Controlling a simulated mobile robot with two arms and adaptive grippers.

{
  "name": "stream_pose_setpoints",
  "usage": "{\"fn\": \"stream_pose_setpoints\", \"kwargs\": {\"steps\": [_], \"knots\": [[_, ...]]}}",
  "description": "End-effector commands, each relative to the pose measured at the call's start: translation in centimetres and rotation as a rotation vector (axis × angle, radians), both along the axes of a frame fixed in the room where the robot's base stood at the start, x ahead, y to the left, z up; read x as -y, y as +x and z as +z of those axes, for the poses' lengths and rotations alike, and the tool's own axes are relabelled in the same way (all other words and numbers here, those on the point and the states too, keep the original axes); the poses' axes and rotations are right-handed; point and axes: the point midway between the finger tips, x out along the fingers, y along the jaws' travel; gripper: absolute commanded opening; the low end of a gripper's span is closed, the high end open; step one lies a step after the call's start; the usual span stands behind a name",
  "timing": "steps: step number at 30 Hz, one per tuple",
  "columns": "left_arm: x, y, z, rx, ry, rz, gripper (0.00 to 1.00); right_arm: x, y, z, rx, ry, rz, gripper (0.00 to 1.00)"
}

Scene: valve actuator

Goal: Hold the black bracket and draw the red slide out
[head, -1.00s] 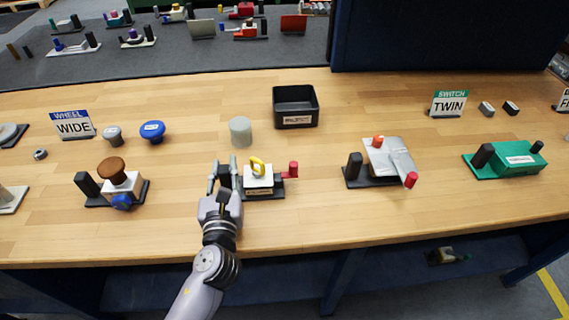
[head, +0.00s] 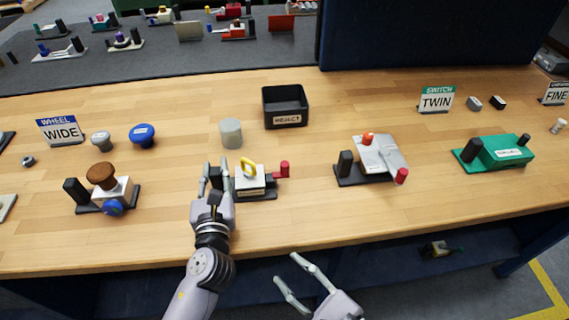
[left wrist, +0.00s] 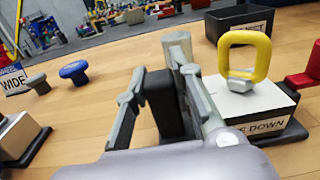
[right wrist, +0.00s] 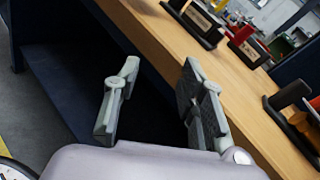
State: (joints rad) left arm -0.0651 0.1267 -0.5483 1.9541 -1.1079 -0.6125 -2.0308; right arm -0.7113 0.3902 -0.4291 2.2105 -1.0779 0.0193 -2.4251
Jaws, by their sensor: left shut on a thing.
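My left gripper (head: 214,172) is shut on the upright black bracket (left wrist: 165,102) at the left end of a small device. The device has a white block (head: 249,181) with a yellow loop handle (head: 248,168) and a label whose visible part reads "DOWN". The red slide (head: 283,170) sticks out at the device's right end, with an upright red knob; part of it shows in the left wrist view (left wrist: 306,76). My right gripper (head: 285,268) is open and empty, in front of the table's front edge, below and apart from the slide.
A grey cylinder (head: 231,133) and a black reject bin (head: 286,107) stand behind the device. Bare wood lies in front.

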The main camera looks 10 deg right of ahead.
Motion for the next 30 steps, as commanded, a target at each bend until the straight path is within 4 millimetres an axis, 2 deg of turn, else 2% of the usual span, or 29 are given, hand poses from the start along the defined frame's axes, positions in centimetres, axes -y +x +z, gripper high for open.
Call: {"fn": "stream_pose_setpoints", "kwargs": {"steps": [1,3,6,9,14,20,30], "knots": [[0.1,-0.1,-0.4,-0.009,0.0,-0.002,0.0,-0.1,1.2,3.1,0.085,-0.015,-0.019,0.38],[0.1,-0.1,-0.5,-0.009,0.0,-0.002,0.0,0.8,4.1,5.6,0.107,0.048,-0.115,0.38],[0.1,-0.1,-0.4,-0.008,0.0,-0.002,0.0,2.3,7.3,7.0,0.064,0.186,-0.236,0.38],[0.1,-0.1,-0.4,-0.008,0.0,-0.001,0.0,3.3,9.4,7.7,0.023,0.298,-0.315,0.38],[0.0,-0.1,-0.4,-0.008,0.0,0.0,0.0,3.8,11.0,8.1,-0.006,0.377,-0.363,0.38],[0.0,0.0,-0.4,-0.007,0.0,0.001,0.0,3.2,13.6,8.2,-0.006,0.381,-0.363,0.38],[0.0,0.0,-0.3,-0.007,0.001,0.001,0.0,1.5,19.9,8.1,-0.008,0.38,-0.364,0.38]]}}
